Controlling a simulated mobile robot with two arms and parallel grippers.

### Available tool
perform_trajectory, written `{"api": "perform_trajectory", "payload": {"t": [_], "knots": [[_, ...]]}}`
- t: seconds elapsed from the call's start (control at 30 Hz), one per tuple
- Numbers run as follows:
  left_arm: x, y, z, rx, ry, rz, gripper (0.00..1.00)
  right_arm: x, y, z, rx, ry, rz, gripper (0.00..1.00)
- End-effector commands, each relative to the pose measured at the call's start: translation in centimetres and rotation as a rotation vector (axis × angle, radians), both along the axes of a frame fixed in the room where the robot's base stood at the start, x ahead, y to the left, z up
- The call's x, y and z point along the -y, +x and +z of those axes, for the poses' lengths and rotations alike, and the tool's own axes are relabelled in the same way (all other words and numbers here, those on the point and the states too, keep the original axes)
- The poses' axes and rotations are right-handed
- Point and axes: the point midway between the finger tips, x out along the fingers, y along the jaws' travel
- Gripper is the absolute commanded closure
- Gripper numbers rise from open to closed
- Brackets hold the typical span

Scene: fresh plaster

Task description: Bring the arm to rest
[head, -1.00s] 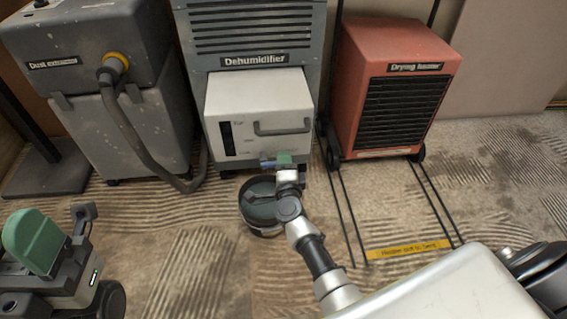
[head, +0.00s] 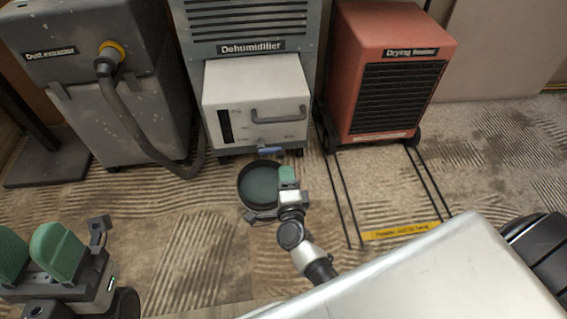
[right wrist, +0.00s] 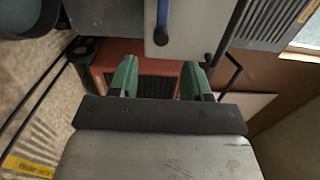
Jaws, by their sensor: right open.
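My right gripper (head: 287,174) is open and empty in the head view, in front of the dehumidifier's white tank and over the right rim of a round dark bucket. Its two green fingers stand apart in the right wrist view (right wrist: 158,74), with nothing between them. My left gripper (head: 34,245) is at the lower left of the head view, its green fingers apart and empty; its left edge is cut off.
The dehumidifier (head: 249,25) has a white tank (head: 255,98) with a blue lever (head: 270,151) at its bottom. The bucket (head: 258,186) stands before it. A dust extractor (head: 140,110) stands left, a red drying heater (head: 345,75) right. Yellow floor tape (head: 400,231) lies in front.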

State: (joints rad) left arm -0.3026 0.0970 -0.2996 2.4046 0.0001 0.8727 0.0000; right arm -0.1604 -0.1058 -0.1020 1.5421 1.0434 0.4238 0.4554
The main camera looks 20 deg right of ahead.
Motion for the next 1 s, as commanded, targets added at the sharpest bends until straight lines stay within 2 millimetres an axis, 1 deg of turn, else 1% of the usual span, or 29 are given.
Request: {"api": "perform_trajectory", "payload": {"t": [0.03,0.13,0.6,0.67,0.73,0.77,0.83,0.87,0.9,0.93,0.97,1.0], "knots": [[0.0,0.0,0.0,-0.003,0.0,0.0,0.52,-0.1,-0.4,0.0,-0.001,-0.001,0.001,0.52],[0.0,-0.1,-0.1,-0.005,0.0,-0.001,0.52,-0.2,-0.6,0.0,0.0,-0.001,0.001,0.52],[0.0,-0.1,-0.1,-0.005,0.0,-0.001,0.52,-0.2,-0.6,0.0,0.001,0.0,0.001,0.52],[0.0,-0.1,0.0,-0.004,-0.003,0.001,0.52,-0.1,-0.6,0.4,0.008,-0.013,0.0,0.52],[0.0,-0.1,0.0,-0.004,-0.003,0.001,0.52,0.0,-0.7,1.8,0.038,-0.062,-0.005,0.52],[0.0,-0.1,0.0,-0.005,-0.003,0.0,0.52,0.1,-0.8,2.8,0.06,-0.098,-0.008,0.52],[0.0,-0.1,0.0,-0.007,-0.003,0.0,0.52,0.3,-1.3,6.2,0.132,-0.217,-0.025,0.52],[0.0,-0.1,0.0,-0.008,-0.003,0.0,0.52,0.4,-1.6,8.0,0.172,-0.282,-0.035,0.52],[0.0,-0.2,-0.1,-0.01,-0.003,0.0,0.52,0.3,-2.3,10.8,0.234,-0.376,-0.055,0.52],[0.0,-0.2,-0.1,-0.011,-0.003,0.0,0.52,0.3,-2.9,12.9,0.284,-0.448,-0.075,0.52],[0.0,-0.2,-0.1,-0.012,-0.003,-0.001,0.52,0.1,-3.7,15.1,0.337,-0.519,-0.097,0.52],[0.0,-0.2,-0.1,-0.014,-0.003,-0.001,0.52,-0.1,-4.9,17.9,0.405,-0.611,-0.129,0.52]]}}
